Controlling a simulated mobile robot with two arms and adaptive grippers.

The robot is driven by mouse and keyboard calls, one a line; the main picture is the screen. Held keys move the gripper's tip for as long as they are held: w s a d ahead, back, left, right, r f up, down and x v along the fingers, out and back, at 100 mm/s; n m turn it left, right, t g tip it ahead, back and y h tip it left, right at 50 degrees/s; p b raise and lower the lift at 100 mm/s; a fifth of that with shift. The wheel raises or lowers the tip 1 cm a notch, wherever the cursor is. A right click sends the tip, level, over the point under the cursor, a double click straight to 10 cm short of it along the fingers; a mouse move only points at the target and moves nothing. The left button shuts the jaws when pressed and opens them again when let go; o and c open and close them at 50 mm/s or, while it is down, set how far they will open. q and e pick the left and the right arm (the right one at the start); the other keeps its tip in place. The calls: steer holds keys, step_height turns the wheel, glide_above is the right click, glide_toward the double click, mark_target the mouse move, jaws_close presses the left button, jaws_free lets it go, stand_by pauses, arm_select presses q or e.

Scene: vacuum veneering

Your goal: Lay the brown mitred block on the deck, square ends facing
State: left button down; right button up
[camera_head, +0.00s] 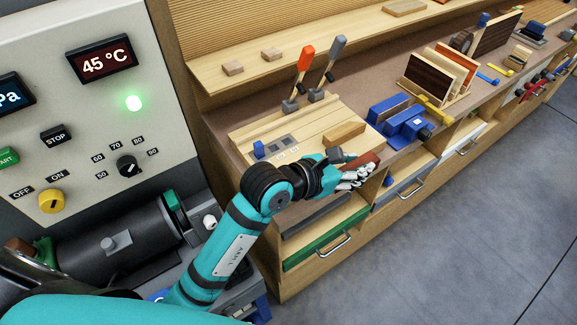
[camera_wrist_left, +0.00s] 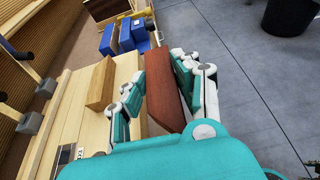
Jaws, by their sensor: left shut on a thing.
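My left gripper (camera_head: 354,172) is shut on the brown mitred block (camera_head: 363,160), near the front edge of the workbench. In the left wrist view the brown block (camera_wrist_left: 168,85) lies lengthwise between the fingers of the gripper (camera_wrist_left: 160,95). I cannot tell whether the brown block touches the deck. My right gripper is not in view.
A blue vise (camera_head: 405,122) stands right of the deck. Two clamps with an orange handle (camera_head: 306,57) and a grey handle (camera_head: 337,47) stand behind it. A rack of veneer sheets (camera_head: 440,72) is farther right. A control panel (camera_head: 85,95) reading 45 °C fills the left.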

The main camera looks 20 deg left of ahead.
arm_select(q)
steer(key=shift+w+d+r, duration=0.15)
steer(key=shift+d, duration=0.25)
steer(key=shift+w+d+r, duration=0.1)
steer(key=shift+w+d, duration=0.05)
steer(key=shift+d, duration=0.25)
steer(key=shift+w, duration=0.1)
steer(key=a+p, duration=0.1)
steer(key=a, duration=0.4)
steer(key=w+a+p, duration=0.1)
steer(key=a, duration=0.4)
steer(key=a+f, duration=0.1)
steer(key=a, duration=0.4)
steer(key=shift+w+f+p, duration=0.1)
steer(key=shift+w+p, duration=0.05)
steer(key=shift+p, duration=0.25)
steer(key=shift+a, duration=0.55)
step_height(320, 180, down, 3)
steer(key=shift+d+r+p, duration=0.1)
steer(key=shift+d+p, duration=0.05)
steer(key=shift+p, duration=0.25)
steer(key=shift+f, duration=0.4)
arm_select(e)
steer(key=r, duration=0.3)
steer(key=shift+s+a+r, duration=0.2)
arm_select(q)
steer(key=shift+f, duration=0.15)
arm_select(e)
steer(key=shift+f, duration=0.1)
